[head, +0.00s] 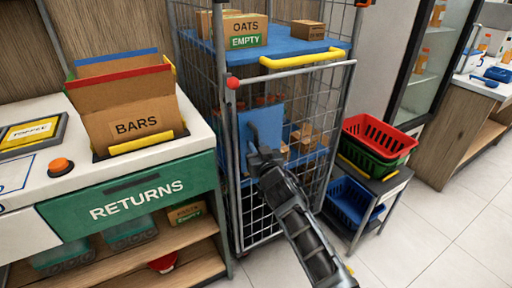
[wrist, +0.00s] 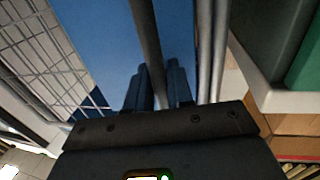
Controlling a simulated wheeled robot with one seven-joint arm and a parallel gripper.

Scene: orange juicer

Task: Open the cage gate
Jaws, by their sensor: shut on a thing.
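The wire roll cage (head: 197,90) stands in the middle of the head view. Its front gate has a grey tube frame (head: 300,70) with a red knob (head: 233,83) at its upper left corner. My gripper (head: 252,157) is at the gate's left side, at mid-height. In the wrist view, my gripper's two dark fingers (wrist: 158,88) are on either side of an upright dark bar (wrist: 147,40) and shut on it. The bar appears to be part of the gate. The gate looks closed across the front; its latch cannot be made out.
A yellow handle (head: 303,59) and boxes top the cage's blue shelf. The returns counter (head: 130,200) with a BARS box (head: 135,122) stands close at left. A small stand with red (head: 380,135) and blue baskets (head: 354,199) is at right. Floor at lower right (head: 440,235) is clear.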

